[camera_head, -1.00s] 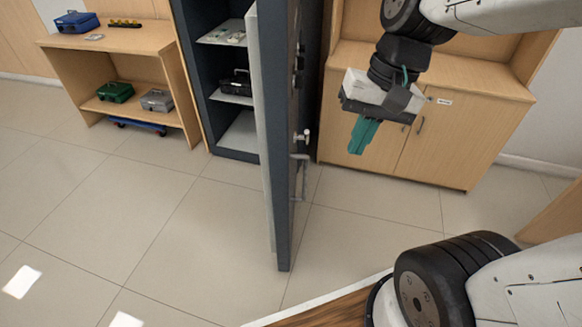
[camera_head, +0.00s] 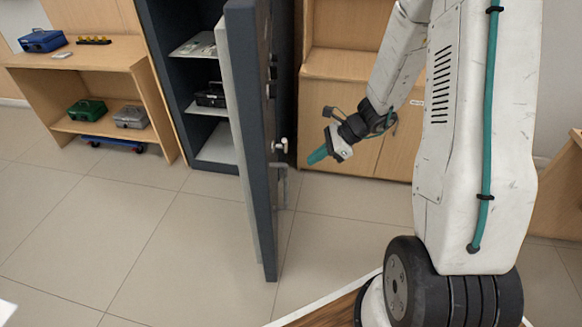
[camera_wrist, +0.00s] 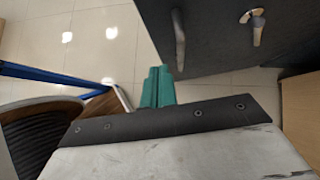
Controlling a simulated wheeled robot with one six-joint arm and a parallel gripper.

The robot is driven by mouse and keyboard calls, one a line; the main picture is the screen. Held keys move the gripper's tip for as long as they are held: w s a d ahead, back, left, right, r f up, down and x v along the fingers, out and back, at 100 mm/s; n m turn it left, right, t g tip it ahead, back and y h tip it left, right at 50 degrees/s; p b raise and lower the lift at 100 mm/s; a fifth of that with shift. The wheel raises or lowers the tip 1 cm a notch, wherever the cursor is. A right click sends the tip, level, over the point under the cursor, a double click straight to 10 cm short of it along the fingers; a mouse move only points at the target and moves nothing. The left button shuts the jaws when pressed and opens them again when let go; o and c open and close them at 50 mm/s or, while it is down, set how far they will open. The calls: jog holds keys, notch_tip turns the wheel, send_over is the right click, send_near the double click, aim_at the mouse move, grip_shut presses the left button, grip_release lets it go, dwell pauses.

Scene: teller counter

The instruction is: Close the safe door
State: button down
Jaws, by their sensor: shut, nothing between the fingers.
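The dark grey safe door (camera_head: 253,130) stands wide open, its edge toward me in the head view. Its outer face, on the right, carries a handle (camera_head: 281,180) and a small metal knob (camera_head: 281,145). In the wrist view the door's dark face (camera_wrist: 215,30) fills the upper right, with the bar handle (camera_wrist: 178,40) and the knob (camera_wrist: 254,18). The safe body (camera_head: 165,60) is behind the door, with shelves showing. My gripper (camera_head: 317,156) has teal fingers, shut and empty. It is right of the door's outer face, apart from it, and points left toward it.
A wooden shelf unit (camera_head: 75,58) at left holds a blue box (camera_head: 42,40), a green box (camera_head: 86,109) and a grey box (camera_head: 131,117). A wooden cabinet (camera_head: 345,65) stands behind my gripper. The floor left of the door is clear.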

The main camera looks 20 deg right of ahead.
jog(key=a+r+x, duration=0.2)
jog(key=x, duration=1)
jog(key=shift+w, duration=0.4)
jog(key=shift+a, duration=0.1)
